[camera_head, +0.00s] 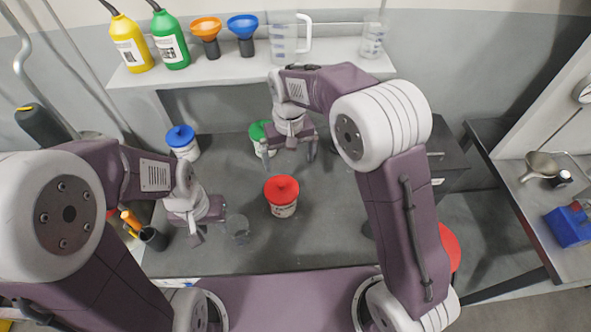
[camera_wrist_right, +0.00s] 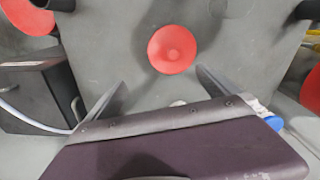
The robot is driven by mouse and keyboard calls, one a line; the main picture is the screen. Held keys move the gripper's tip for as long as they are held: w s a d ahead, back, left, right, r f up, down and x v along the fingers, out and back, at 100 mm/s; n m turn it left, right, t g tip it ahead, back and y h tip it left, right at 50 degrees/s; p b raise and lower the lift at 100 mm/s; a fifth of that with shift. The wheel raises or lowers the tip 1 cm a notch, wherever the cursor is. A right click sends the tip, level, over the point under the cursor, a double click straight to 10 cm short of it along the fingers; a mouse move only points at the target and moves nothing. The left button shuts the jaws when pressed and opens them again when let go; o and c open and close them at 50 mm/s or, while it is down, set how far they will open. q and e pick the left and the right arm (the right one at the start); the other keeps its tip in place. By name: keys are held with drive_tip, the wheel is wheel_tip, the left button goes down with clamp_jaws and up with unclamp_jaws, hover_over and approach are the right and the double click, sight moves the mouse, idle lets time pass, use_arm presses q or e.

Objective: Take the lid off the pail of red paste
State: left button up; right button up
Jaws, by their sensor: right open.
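The pail of red paste (camera_head: 284,210) stands upright on the grey bench in the head view. Its red lid (camera_head: 281,188), with a round knob on top, is on the pail. In the right wrist view the red lid (camera_wrist_right: 172,49) shows from above, beyond my fingers and apart from them. My right gripper (camera_head: 289,151) is open and empty, behind the pail and near the green-lidded pail (camera_head: 258,133). Its two fingers also show in the right wrist view (camera_wrist_right: 160,78). My left gripper (camera_head: 205,228) is low at the left of the pail, near a clear beaker (camera_head: 239,229); its finger gap is unclear.
A blue-lidded pail (camera_head: 183,143) stands at the back left. A dark cup (camera_head: 153,238) is at the left. A shelf (camera_head: 230,69) at the back holds bottles, funnels and jugs. The bench right of the red-lidded pail is partly hidden by my right arm.

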drive_tip(key=s+a, duration=0.2)
drive_tip(key=a, duration=0.1)
drive_tip(key=shift+s+a+r+n+p, duration=0.1)
drive_tip(key=shift+a+n+p, duration=0.05)
drive_tip(key=shift+n+p, duration=0.2)
hover_over(281, 184)
drive_tip(key=f, duration=0.4)
drive_tip(key=shift+w+d+p, duration=0.2)
drive_tip(key=shift+d+p, duration=0.1)
drive_tip(key=shift+p, duration=0.05)
drive_tip(key=shift+s+a+f, duration=0.1)
drive_tip(key=f, duration=0.1)
drive_tip(key=f+p, duration=0.1)
drive_tip(key=f, duration=0.2)
drive_tip(key=shift+s+a+f, duration=0.2)
drive_tip(key=shift+s+f, duration=0.05)
drive_tip(key=shift+f, duration=0.15)
drive_tip(key=shift+w+f, duration=0.1)
drive_tip(key=shift+f, duration=0.05)
drive_tip(key=c, duration=1.1)
use_arm(q)
drive_tip(key=r, duration=0.2)
drive_tip(key=a+r, duration=0.1)
drive_tip(key=shift+s+r, duration=0.25)
use_arm(e)
drive_tip(key=shift+o, duration=0.2)
use_arm(q)
drive_tip(key=shift+d, duration=0.1)
